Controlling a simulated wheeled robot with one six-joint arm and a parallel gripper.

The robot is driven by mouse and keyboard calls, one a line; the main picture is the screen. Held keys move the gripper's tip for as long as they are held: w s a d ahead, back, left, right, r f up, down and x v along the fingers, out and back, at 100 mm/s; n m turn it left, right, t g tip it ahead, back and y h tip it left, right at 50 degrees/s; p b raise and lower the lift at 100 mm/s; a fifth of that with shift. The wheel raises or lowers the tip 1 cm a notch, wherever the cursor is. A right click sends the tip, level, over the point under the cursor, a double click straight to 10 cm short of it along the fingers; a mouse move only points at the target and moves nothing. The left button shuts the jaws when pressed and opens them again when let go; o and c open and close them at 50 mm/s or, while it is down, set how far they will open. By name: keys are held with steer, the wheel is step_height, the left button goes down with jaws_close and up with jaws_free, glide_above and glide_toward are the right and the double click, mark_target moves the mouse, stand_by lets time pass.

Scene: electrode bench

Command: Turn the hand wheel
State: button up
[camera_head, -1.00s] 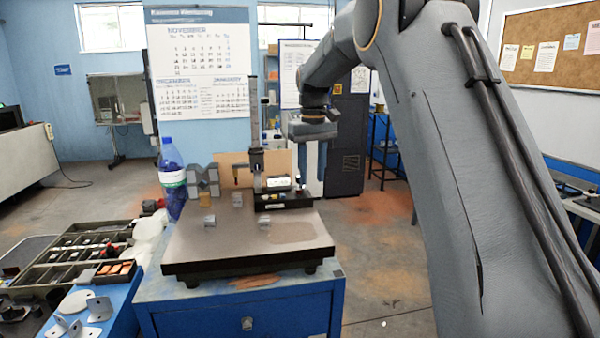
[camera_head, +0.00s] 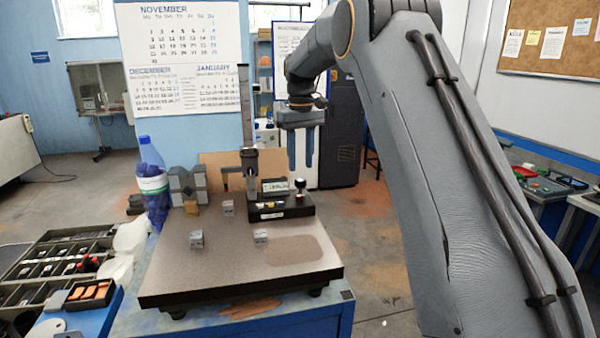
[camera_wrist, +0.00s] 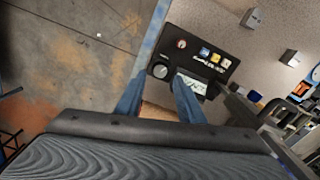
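A height gauge (camera_head: 282,208) with a black base and a tall upright column stands at the back of the granite plate. A small dark round knob on a short post (camera_head: 299,184), which looks like the hand wheel, rises at the right end of its base. In the wrist view a round knob (camera_wrist: 160,71) shows between my fingertips, beside a red-and-white round mark on the base. My gripper (camera_head: 300,168) points down with its two blue fingers apart and empty, just above the knob in the head view. It also shows in the wrist view (camera_wrist: 159,82). Contact cannot be told.
Several small metal blocks (camera_head: 196,239) sit on the granite plate (camera_head: 210,275). Grey V-blocks (camera_head: 188,184) and a blue bottle (camera_head: 152,185) stand at the back left. Parts trays (camera_head: 60,262) lie at the left. The plate's front is clear.

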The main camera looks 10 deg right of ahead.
mark_target(300, 179)
steer(key=shift+f+p, duration=0.9)
steer(key=shift+f, duration=1.7)
steer(key=c, duration=0.8)
steer(key=shift+m, duration=0.4)
